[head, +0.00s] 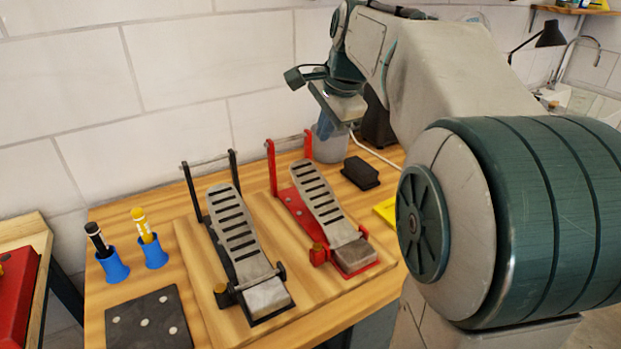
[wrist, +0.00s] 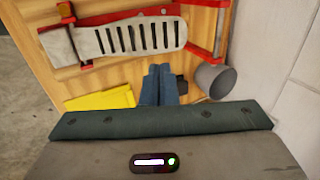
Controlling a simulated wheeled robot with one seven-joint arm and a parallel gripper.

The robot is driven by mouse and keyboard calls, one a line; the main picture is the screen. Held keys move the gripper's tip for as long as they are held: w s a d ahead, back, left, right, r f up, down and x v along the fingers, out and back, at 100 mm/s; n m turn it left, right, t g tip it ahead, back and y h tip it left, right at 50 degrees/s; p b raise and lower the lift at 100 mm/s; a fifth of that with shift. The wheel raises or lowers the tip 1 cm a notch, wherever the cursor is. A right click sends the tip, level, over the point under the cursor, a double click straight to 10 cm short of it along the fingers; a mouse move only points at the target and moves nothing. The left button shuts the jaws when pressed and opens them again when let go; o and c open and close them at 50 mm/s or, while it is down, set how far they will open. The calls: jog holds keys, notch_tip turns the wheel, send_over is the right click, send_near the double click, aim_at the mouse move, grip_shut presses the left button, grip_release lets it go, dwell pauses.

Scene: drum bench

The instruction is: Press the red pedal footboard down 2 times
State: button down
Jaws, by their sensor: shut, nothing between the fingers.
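The red pedal (head: 294,202) stands on the wooden bench, to the right of the black pedal (head: 235,232). Its grey slotted footboard (head: 318,194) slopes up toward the back, under a red upright frame. In the wrist view the red pedal's footboard (wrist: 135,36) lies across the top of the picture. My gripper (wrist: 160,70) shows there as two blue-grey fingers, shut and empty, beside the footboard and apart from it in the picture. In the head view my arm's end is above the back of the bench, behind and right of the red pedal, and the fingertips are hard to make out.
A grey cup (wrist: 215,80) and a black block (head: 360,173) stand right of the red pedal, with a yellow item (head: 386,210) near the bench edge. Blue holders (head: 113,265) with drumsticks or markers and a dark pad (head: 150,322) lie left. A tiled wall is behind.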

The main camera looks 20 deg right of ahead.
aim_at(307, 177)
dwell(0.3)
jog(key=x, duration=1.4)
